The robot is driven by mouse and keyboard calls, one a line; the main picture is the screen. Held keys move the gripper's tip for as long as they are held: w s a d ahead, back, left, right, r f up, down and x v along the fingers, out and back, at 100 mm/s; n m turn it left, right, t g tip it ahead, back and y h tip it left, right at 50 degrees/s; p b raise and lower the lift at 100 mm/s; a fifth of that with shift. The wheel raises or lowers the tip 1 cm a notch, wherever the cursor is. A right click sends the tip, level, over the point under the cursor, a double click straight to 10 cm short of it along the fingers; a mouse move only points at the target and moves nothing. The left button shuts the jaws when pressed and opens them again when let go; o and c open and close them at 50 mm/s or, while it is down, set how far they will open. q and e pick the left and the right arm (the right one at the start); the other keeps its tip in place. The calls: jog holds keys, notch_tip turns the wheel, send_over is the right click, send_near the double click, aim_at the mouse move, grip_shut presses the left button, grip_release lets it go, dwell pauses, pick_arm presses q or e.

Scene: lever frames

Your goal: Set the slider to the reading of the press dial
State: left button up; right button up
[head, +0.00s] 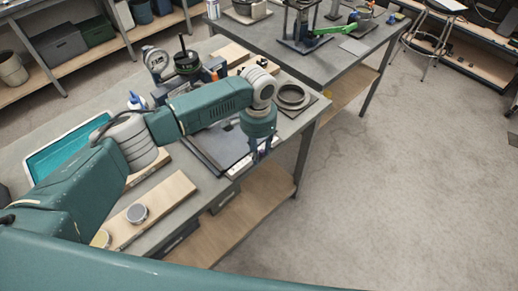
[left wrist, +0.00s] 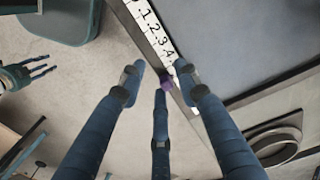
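A white scale strip (left wrist: 154,32) numbered 1 to 4 runs along the edge of a dark panel (left wrist: 235,30). My left gripper (head: 262,155) is over the panel's front edge in the head view. My right gripper (left wrist: 40,72) shows with fingers apart at the left wrist view's left.
A teal tray (head: 62,150), a board with a round metal piece (head: 137,213) and a ring-shaped fixture (head: 291,97) are on the same table. A second table (head: 350,52) with a green-levered device stands behind. The floor (head: 400,180) at right is clear.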

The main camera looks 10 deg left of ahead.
pick_arm(q)
jog(key=shift+w+f, duration=0.1)
jog(key=shift+a, duration=0.1)
notch_tip(320, 180, up, 12)
pick_arm(e)
jog(key=shift+s+a+f, duration=0.1)
jog(key=shift+s+a, duration=0.25)
jog(key=shift+s, duration=0.25)
jog(key=shift+s+a+f, duration=0.1)
jog(key=shift+s+a, duration=0.2)
jog(key=shift+s, duration=0.25)
